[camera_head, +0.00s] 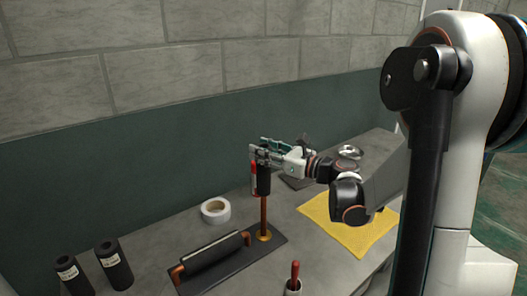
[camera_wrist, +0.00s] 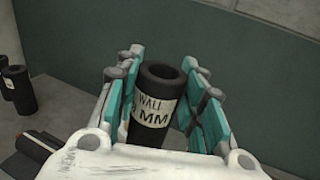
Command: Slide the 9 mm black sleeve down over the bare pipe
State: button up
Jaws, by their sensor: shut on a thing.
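My gripper (camera_head: 265,157) is shut on a black sleeve (camera_head: 264,182), with teal finger pads on both sides of it. In the wrist view the sleeve (camera_wrist: 158,98) has a hollow, dark top and a white label reading "WALL" and "MM"; the digit is partly hidden. The bare copper pipe (camera_head: 263,215) stands upright from a brass foot on a dark base plate (camera_head: 272,249). The sleeve is upright and in line with the pipe, at its upper part. The pipe's top is hidden, so I cannot tell how far it goes inside the sleeve.
Two other labelled black sleeves (camera_head: 114,265) (camera_head: 73,275) stand at the left. A black-covered horizontal pipe (camera_head: 212,251) is on the base plate. A white tape roll (camera_head: 215,210), yellow cloth (camera_head: 350,222), red-handled tool (camera_head: 295,272) and metal dish (camera_head: 349,152) are around it.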

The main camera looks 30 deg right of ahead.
aim_at(263, 194)
jog(key=shift+f+b, duration=1.6)
jog(key=shift+f, duration=0.35)
jog(key=shift+f+b, duration=1.7)
jog(key=shift+f, duration=0.4)
jog(key=shift+f+b, duration=1.7)
jog(key=shift+f, duration=0.3)
jog(key=shift+f+b, duration=0.9)
jog(key=shift+f, duration=1.15)
